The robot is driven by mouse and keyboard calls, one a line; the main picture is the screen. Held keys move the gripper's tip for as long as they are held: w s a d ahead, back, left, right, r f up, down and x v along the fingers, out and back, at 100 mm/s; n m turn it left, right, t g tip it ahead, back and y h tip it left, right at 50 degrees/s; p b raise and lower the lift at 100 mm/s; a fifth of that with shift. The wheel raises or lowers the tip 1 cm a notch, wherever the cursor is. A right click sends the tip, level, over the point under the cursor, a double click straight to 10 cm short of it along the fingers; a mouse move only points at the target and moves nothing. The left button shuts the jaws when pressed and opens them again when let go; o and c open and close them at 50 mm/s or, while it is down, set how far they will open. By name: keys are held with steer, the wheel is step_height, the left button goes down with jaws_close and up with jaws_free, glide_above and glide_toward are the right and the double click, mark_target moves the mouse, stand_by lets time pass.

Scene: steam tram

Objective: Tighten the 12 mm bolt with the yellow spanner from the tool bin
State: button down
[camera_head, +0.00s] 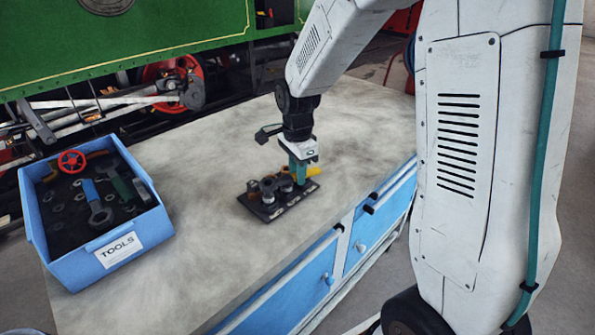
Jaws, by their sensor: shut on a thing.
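My gripper (301,180) points down over a dark plate (292,203) on the workbench, its teal fingers low and close to the plate. It is shut on the yellow spanner (313,171), whose yellow handle shows to the right of the fingers. The spanner's far end is hard to make out among the dark grey bolt heads (268,197) on the plate. I cannot tell which bolt is the 12 mm one, nor whether the spanner sits around a bolt. The blue tool bin (75,275), labelled TOOLS, stands on the left of the bench.
The bin holds a blue spanner (91,190), a dark green tool (121,184), a red handwheel (71,161) and several loose rings. The bench top (200,150) between bin and plate is clear. A green steam tram (150,30) stands behind the bench.

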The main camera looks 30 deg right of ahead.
steer(key=shift+s+r, duration=0.1)
steer(key=shift+r, duration=1.55)
